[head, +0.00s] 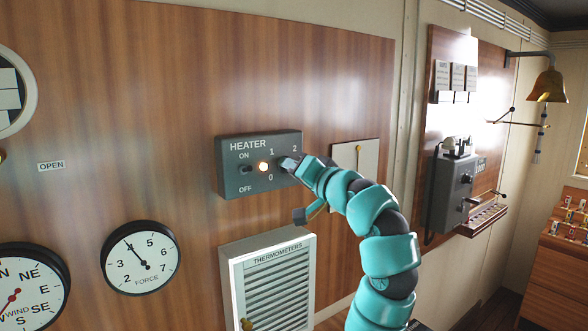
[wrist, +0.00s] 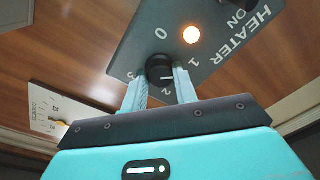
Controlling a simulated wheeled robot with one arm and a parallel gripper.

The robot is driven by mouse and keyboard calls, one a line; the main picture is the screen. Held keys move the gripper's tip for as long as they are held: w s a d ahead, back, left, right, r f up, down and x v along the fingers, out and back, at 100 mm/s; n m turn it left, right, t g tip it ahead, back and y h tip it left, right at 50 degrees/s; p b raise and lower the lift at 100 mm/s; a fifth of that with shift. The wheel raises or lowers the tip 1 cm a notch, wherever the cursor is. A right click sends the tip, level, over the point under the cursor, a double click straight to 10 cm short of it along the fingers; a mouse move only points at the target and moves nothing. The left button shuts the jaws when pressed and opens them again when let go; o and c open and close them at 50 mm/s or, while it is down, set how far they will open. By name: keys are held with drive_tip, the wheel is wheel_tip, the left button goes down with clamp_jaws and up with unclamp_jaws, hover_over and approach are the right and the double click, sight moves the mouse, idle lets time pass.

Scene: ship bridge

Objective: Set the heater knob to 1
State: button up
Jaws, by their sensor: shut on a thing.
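The dark grey heater box (head: 230,181) is on the wood-panelled wall, marked ON, OFF and numbers. In the wrist view the round black heater knob (wrist: 160,70) sits among the numbers 0, 1, 2 and 3. My gripper (wrist: 161,77) is shut on the knob, one finger on each side. In the head view my gripper (head: 291,164) covers the knob and part of the number ring.
An orange lamp (head: 263,167) glows on the heater box, beside a small toggle switch (head: 246,169). A white thermometer cabinet (head: 272,286) is below. A pale panel (head: 367,152) is to the right, close to my arm. A gauge marked FORCE (head: 140,257) is lower left.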

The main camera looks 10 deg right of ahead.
drive_tip(key=o, duration=1)
drive_tip(key=shift+c, duration=0.2)
drive_tip(key=b+v, duration=0.6)
drive_tip(key=v, duration=1.1)
drive_tip(key=shift+s, duration=0.25)
drive_tip(key=shift+s+d, duration=0.1)
